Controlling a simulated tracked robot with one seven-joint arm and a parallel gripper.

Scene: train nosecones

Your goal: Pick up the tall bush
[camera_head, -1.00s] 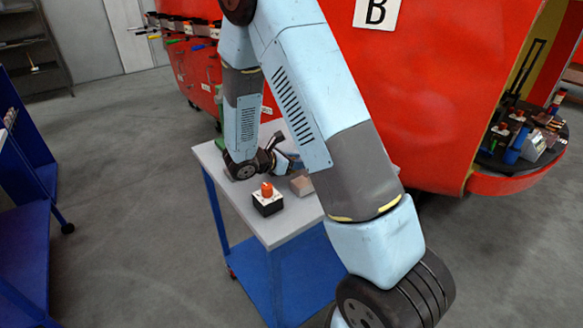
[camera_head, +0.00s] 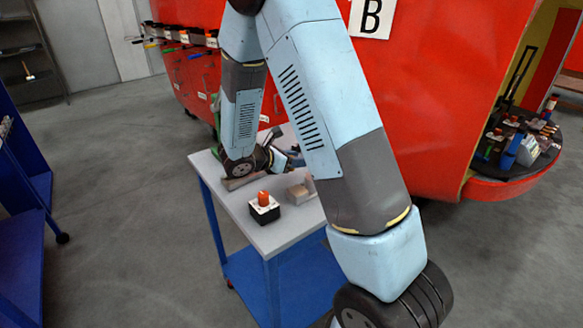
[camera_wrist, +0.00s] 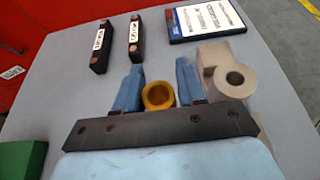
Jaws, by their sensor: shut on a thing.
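The tall bush appears to be the yellow-brass ring-shaped part (camera_wrist: 158,96), seen from above in the wrist view with its bore facing up. My gripper (camera_wrist: 158,74) is shut on it, with one blue finger on each side. The bush's lower part is hidden behind the dark gripper body. In the head view my gripper is over the back part of the grey-topped table (camera_head: 283,238), and the bush cannot be made out there.
A grey part with a round hole (camera_wrist: 232,76) stands close right of my fingers. Two black labelled bars (camera_wrist: 100,48) and a blue-edged card (camera_wrist: 205,20) lie beyond. A green block (camera_wrist: 22,160) is at left. A black box with an orange knob (camera_head: 264,208) stands on the table.

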